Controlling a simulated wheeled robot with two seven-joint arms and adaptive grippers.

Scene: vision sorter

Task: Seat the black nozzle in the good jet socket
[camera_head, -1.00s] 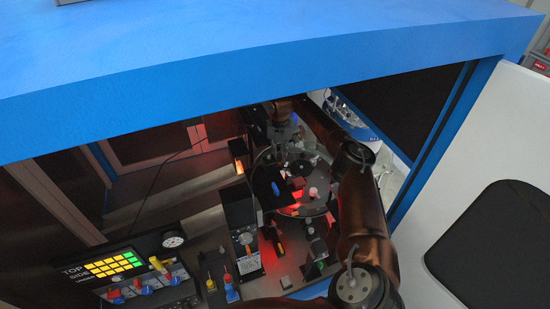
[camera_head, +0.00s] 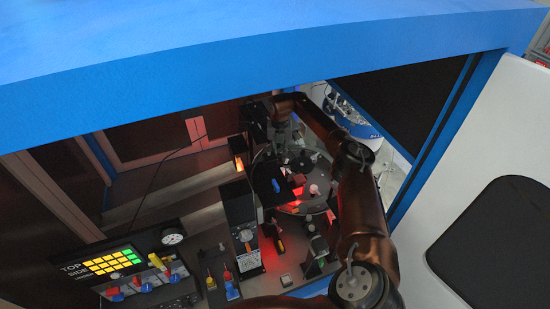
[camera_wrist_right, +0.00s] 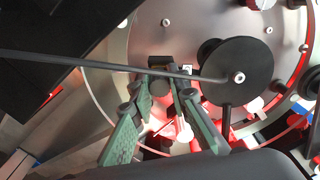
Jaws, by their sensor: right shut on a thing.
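My right gripper (camera_head: 283,141) reaches down at the far side of the round sorter table. In the right wrist view its two green fingers (camera_wrist_right: 165,92) close toward a small dark piece, taken as the black nozzle (camera_wrist_right: 158,84), at the fingertips. Its lower end is hard to see against the dark parts behind. The gripper is above the grey round plate (camera_wrist_right: 175,28). I cannot tell which part is the good jet socket, or whether the nozzle touches anything. My left gripper is not in view.
A large black disc (camera_wrist_right: 226,85) with a thin rod across it stands close right of the fingers. A black upright housing (camera_head: 238,205) is left of the table. A yellow-and-green lit panel (camera_head: 112,262) is lower left. The blue frame beam (camera_head: 250,95) crosses above.

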